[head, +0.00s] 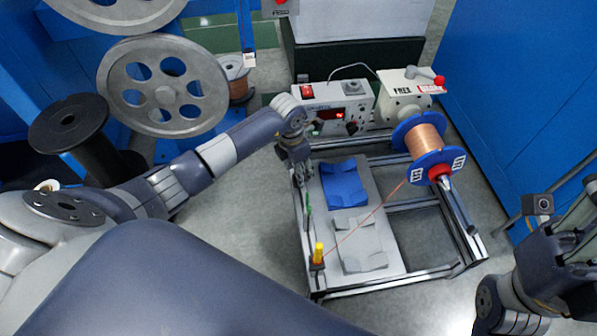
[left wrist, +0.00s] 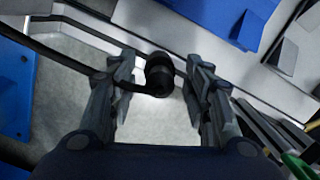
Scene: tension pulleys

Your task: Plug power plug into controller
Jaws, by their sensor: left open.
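The controller (head: 338,115) is a pale box with a red switch and a lit red display, at the back of the metal frame in the head view. My left gripper (head: 302,178) points down just in front of it, by the frame's left rail. In the left wrist view my left gripper (left wrist: 162,66) is open, with a black round plug (left wrist: 159,80) between its fingers, not clamped. A black cable (left wrist: 70,62) runs from the plug to the left. The plug cannot be made out in the head view. My right gripper (head: 570,238) is at the right edge; its fingers are unclear.
A copper wire spool (head: 425,142) with blue flanges sits on the frame's right side, its wire running to a yellow-topped post (head: 318,255). Blue (head: 343,185) and grey blocks lie on the frame's plate. Large grey pulleys (head: 163,88) stand at the left. Floor shows around the frame.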

